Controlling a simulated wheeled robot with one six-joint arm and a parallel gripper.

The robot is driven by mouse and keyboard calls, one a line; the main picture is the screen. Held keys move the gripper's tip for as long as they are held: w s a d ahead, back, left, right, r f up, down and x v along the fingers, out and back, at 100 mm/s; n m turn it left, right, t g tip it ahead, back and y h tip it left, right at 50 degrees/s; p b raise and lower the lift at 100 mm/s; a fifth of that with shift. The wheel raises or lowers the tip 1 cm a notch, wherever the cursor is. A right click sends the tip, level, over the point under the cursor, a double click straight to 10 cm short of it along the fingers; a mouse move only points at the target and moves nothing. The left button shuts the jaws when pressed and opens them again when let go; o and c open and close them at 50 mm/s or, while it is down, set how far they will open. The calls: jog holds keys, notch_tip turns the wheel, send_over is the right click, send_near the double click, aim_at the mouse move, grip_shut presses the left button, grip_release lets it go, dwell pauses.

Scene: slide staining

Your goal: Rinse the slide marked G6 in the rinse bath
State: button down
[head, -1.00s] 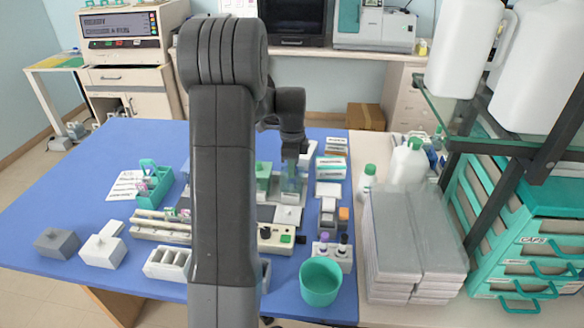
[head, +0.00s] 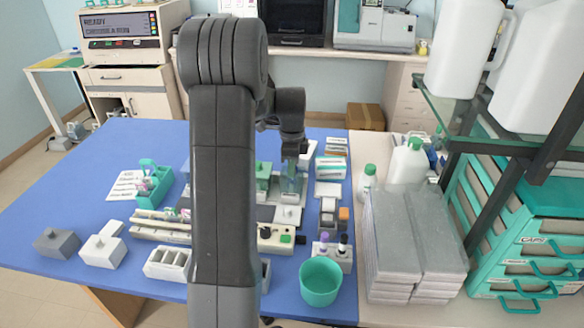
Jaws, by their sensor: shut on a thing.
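My gripper (head: 292,165) points down at the back middle of the blue table, above or inside a translucent bluish bath (head: 291,186). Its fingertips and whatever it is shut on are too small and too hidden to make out. A green-lidded or green bath (head: 263,176) stands just left of it, partly behind my arm. A teal slide carrier (head: 153,184) with several slides stands at the left on the table. The mark G6 cannot be read on any slide.
My arm hides the table's middle. A teal cup (head: 320,282) stands at the front right, near a white rack of vials (head: 333,256). A staining device (head: 275,238) with a black knob and a green button lies mid-table. Grey slabs (head: 415,240) are stacked at the right.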

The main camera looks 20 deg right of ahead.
notch_tip(320, 180, up, 10)
jog(key=p, duration=0.7)
jog(key=shift+f, duration=0.1)
